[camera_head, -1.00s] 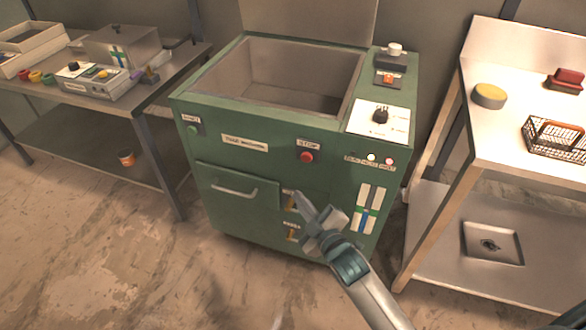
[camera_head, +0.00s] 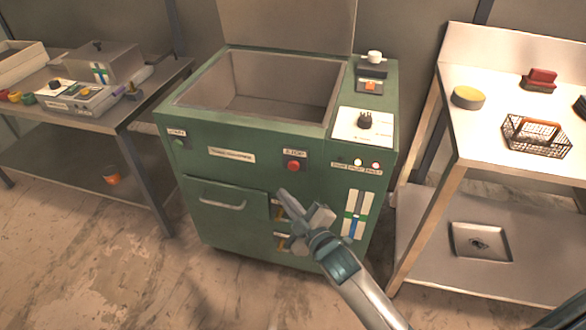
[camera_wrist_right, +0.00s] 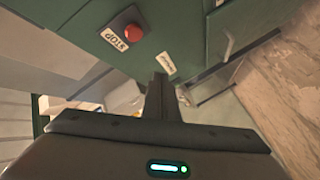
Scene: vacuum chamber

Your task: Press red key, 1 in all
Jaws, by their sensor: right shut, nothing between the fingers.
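The red key (camera_head: 293,166) is a round red button under a STOP label on the front of the green machine (camera_head: 240,184). It also shows in the right wrist view (camera_wrist_right: 134,32), beside its STOP plate, up and left of my fingers. My right gripper (camera_head: 282,192) is shut and empty, in front of the machine and a little below the red key in the head view. I see a gap between fingertips and key in the wrist view. My left gripper is not in view.
A green button (camera_head: 180,142) sits at the machine's left. A drawer handle (camera_head: 222,203) and slider panel (camera_head: 355,215) are on the front. A side table (camera_head: 60,125) stands left. A steel bench (camera_head: 490,120) with a wire basket (camera_head: 535,138) stands right.

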